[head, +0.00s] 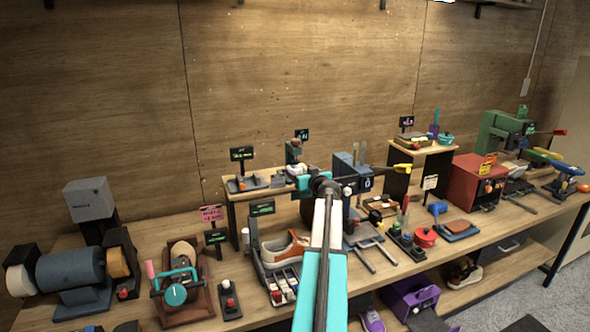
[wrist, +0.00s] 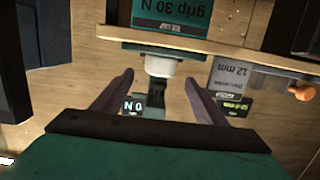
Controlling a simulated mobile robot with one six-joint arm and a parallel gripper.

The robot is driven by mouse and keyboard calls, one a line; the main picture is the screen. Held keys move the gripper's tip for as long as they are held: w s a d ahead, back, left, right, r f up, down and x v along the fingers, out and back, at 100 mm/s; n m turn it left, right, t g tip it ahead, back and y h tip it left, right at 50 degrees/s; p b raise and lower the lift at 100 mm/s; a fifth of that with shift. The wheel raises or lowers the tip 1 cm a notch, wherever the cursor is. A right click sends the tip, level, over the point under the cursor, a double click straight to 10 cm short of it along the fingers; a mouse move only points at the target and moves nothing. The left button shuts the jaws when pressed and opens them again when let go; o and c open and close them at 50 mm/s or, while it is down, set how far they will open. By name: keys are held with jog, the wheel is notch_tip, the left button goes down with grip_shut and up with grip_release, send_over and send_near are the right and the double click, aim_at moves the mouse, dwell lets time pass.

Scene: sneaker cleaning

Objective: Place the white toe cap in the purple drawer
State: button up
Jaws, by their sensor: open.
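My gripper (wrist: 160,82) is open in the wrist view, with its two dark fingers spread apart. A small white rounded piece (wrist: 160,67) shows between and just beyond the fingertips, below a wooden shelf edge; it may be the white toe cap, but I cannot tell for sure. No contact with the fingers is visible. In the head view my arm hides most of the gripper and what is in front of it. A purple drawer unit (head: 412,299) stands below the bench top, right of my arm. I cannot tell clearly whether its drawer is open.
The bench is crowded: a grinder (head: 72,268) at left, a sorting tray (head: 283,286), a brown and white sneaker (head: 286,247), a red cabinet (head: 478,182) and a green press (head: 500,133). A purple sneaker (head: 373,320) is low beside the drawer unit.

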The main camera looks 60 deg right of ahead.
aim_at(298, 169)
jog(key=shift+p+x, duration=0.7)
jog(key=shift+x, duration=0.8)
jog(key=c, duration=1.2)
jog(key=shift+r, duration=0.1)
jog(key=shift+r+b, duration=0.55)
jog(key=shift+b, duration=0.1)
jog(key=shift+f+b+v, duration=0.4)
jog(key=shift+b+v, duration=0.75)
jog(key=shift+v, duration=1.85)
jog(key=shift+f+b+v, duration=0.4)
jog(key=shift+b+v, duration=0.75)
jog(key=shift+v, duration=1.8)
jog(key=shift+f+b+v, duration=0.4)
jog(key=shift+b+v, duration=0.75)
jog(key=shift+v, duration=1.85)
jog(key=shift+s+a, duration=0.1)
jog(key=shift+c, duration=0.2)
